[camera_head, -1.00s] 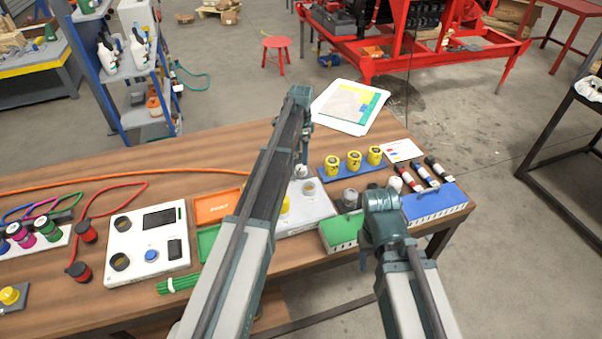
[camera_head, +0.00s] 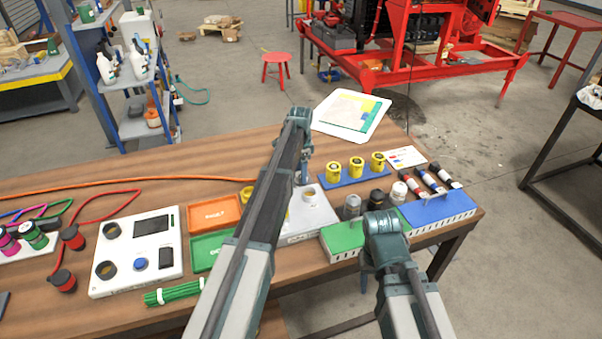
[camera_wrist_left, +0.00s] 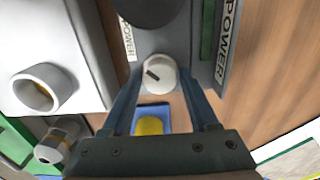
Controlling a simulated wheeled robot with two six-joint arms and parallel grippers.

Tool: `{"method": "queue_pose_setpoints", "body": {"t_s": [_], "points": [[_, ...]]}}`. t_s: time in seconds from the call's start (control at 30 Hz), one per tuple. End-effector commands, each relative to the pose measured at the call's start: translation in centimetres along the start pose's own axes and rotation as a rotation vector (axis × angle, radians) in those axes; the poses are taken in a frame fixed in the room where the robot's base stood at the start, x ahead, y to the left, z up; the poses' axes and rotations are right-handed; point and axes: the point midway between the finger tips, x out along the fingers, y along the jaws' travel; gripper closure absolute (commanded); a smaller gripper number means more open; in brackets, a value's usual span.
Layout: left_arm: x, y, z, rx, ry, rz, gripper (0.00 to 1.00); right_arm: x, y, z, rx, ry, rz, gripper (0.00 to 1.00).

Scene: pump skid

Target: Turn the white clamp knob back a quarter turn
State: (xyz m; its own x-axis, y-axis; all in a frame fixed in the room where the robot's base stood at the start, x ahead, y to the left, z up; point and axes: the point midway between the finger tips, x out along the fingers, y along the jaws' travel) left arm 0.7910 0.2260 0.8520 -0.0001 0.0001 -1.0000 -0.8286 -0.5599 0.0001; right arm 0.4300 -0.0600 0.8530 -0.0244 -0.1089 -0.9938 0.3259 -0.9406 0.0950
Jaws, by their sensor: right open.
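The white clamp knob (camera_wrist_left: 159,73) shows in the left wrist view, with a dark slanted mark on its face. It sits on a grey unit with "POWER" strips (camera_wrist_left: 207,72). My left gripper (camera_wrist_left: 160,80) has one finger on each side of the knob, and both fingertips appear to lie against it. In the head view my left gripper (camera_head: 303,170) points down at the table behind a grey box, and the knob cannot be made out there. My right gripper (camera_head: 366,275) hangs low at the table's front edge, mostly hidden by its wrist; it is open and holds nothing visible.
A blue rack with yellow caps (camera_head: 346,182) stands right of my left gripper. Green (camera_head: 343,238) and blue (camera_head: 440,207) boxes lie near my right arm. Orange (camera_head: 214,212) and green (camera_head: 212,248) trays and a white panel (camera_head: 112,272) lie to the left.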

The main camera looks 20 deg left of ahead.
Motion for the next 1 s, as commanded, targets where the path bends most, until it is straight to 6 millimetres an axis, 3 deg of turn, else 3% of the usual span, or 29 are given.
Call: {"method": "queue_pose_setpoints", "body": {"t_s": [0.03,0.3,0.67,1.0], "points": [[0.0,0.0,0.0,0.0,0.0,0.0,0.51,0.0,0.0,0.0,0.0,0.0,0.0,0.5],[0.01,0.0,0.0,0.0,0.0,0.0,0.99,0.01,0.0,0.0,0.0,0.0,0.0,0.5],[0.01,-0.01,0.0,-0.063,0.0,0.0,1.0,0.01,0.0,0.0,0.0,0.0,0.0,0.5],[0.01,0.0,0.0,-0.333,0.0,0.0,1.0,0.01,0.0,0.0,0.0,0.0,0.0,0.5]]}}
